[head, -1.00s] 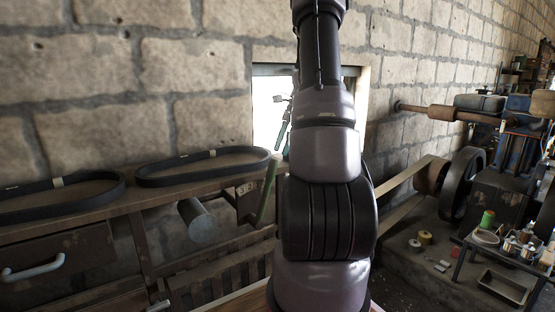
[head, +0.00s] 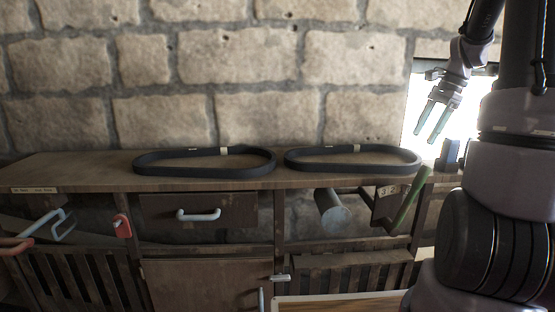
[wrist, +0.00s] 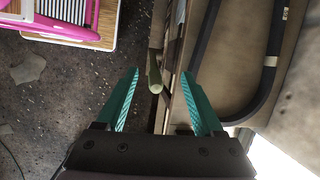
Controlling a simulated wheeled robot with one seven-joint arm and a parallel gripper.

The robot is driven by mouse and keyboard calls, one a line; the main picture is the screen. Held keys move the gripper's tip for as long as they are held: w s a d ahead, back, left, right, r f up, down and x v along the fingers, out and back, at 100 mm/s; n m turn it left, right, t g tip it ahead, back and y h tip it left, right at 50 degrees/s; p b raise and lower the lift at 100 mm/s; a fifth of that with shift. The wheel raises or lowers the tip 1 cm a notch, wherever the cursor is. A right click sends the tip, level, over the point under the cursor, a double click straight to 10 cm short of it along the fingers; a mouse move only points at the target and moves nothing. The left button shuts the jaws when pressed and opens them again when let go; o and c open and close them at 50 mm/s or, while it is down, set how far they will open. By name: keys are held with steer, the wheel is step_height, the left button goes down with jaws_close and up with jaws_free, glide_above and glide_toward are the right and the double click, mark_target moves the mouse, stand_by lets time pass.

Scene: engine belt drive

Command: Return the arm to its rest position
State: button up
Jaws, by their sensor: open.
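My gripper (head: 433,122) hangs at the upper right of the head view, in front of the bright window and above the right end of the workbench. Its two green fingers point down and are apart, with nothing between them. In the wrist view my gripper (wrist: 163,98) also shows open and empty. The green handle of a tool lies beyond the fingertips there. My arm fills the right side of the head view.
Two black belts (head: 205,171) (head: 352,168) lie on the wooden workbench (head: 75,172). A grey cylinder (head: 333,214) and a green handle (head: 410,200) stick out below its top. A pink object (wrist: 75,15) stands at the upper left of the wrist view.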

steer(key=s+a+r+n+t, duration=0.2)
steer(key=s+a+r+n, duration=0.1)
steer(key=s+a, duration=0.3)
steer(key=s+a+r+n+t+h, duration=0.1)
steer(key=s+a+r+n+t, duration=0.1)
steer(key=s+a+n, duration=0.3)
steer(key=s+a+r+n+t, duration=0.2)
steer(key=s+a+r+n, duration=0.2)
steer(key=s+a, duration=0.3)
steer(key=shift+s+a+r+n+h, duration=0.25)
steer(key=shift+a+r, duration=0.2)
steer(key=shift+a, duration=0.3)
